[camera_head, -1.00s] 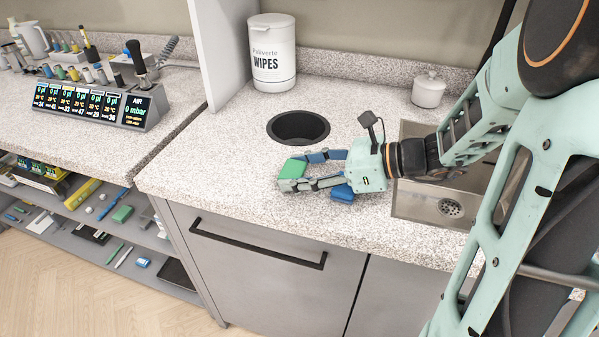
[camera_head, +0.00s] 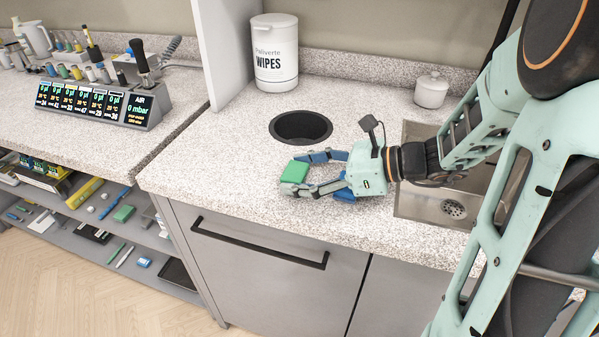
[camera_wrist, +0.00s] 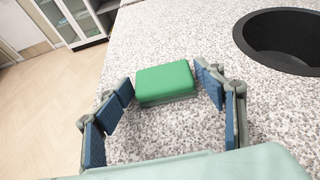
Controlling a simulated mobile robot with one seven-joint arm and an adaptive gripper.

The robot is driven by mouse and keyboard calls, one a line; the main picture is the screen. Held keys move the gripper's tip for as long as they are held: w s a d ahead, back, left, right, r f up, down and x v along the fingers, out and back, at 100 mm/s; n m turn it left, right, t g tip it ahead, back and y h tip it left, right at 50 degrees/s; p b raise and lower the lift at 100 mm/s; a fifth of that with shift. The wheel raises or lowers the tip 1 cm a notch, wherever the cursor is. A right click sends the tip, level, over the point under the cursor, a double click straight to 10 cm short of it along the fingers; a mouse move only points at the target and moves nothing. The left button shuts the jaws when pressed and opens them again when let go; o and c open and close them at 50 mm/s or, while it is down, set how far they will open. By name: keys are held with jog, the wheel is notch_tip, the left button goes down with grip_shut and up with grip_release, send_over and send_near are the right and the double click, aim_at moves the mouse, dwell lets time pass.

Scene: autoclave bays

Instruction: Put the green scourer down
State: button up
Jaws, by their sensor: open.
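The green scourer (camera_head: 295,172) lies on the speckled countertop (camera_head: 230,190), left of the sink and just in front of the round black opening. It also shows in the wrist view (camera_wrist: 166,83), flat on the counter between the fingertips. My gripper (camera_head: 310,173) is open around it, low over the counter; it also shows in the wrist view (camera_wrist: 168,92). In the wrist view there is a small gap at the right finger, and the left fingertip is close to the scourer's left side.
The round black opening (camera_head: 300,127) lies behind the scourer. The metal sink (camera_head: 430,205) is to the right. A wipes tub (camera_head: 275,55) and a white lidded jar (camera_head: 431,91) stand at the back. The counter left of the scourer is clear.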

jog(key=shift+d+f, duration=0.25)
jog(key=shift+f, duration=0.05)
jog(key=shift+r, duration=0.25)
jog(key=p+v, duration=0.2)
jog(key=v, duration=0.9)
jog(key=shift+s+a, duration=0.1)
